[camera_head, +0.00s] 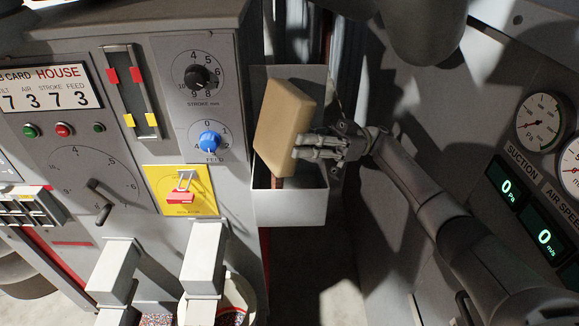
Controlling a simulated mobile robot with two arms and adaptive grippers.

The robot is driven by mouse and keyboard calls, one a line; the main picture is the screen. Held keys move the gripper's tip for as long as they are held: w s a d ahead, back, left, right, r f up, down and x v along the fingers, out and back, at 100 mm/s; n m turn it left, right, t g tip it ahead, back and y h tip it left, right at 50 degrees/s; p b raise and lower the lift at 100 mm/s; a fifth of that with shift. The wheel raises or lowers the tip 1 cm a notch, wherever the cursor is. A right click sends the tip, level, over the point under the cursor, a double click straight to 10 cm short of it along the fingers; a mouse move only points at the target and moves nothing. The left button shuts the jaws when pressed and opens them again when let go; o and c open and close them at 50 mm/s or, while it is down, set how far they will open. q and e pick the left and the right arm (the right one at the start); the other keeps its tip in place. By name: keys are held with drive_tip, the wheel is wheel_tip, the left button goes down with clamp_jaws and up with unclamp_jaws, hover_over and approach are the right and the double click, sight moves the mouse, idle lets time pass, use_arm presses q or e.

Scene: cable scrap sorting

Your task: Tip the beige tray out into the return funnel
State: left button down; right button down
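The beige tray (286,124) is tipped steeply on its side, with its flat underside towards me. It is above and partly inside the mouth of a pale grey open-topped box (290,208), which looks like the return funnel. My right gripper (318,146) comes from the right and is shut on the tray's right edge. The tray hides its own inside and much of the box's inside. A small brown strip shows below the tray in the box; I cannot tell what it is. My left gripper is not in view.
A grey control panel with knobs, a blue feed dial (209,141) and a yellow switch plate (181,191) stands close on the left. Gauges and digital readouts (507,187) are on the right wall. White blocky uprights (205,258) and a round bin stand at the bottom.

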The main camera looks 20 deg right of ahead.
idle(0.5)
drive_tip(key=shift+d+f+y+b, duration=0.15)
drive_tip(key=shift+d+y+b, duration=0.3)
drive_tip(key=shift+y+b, duration=0.2)
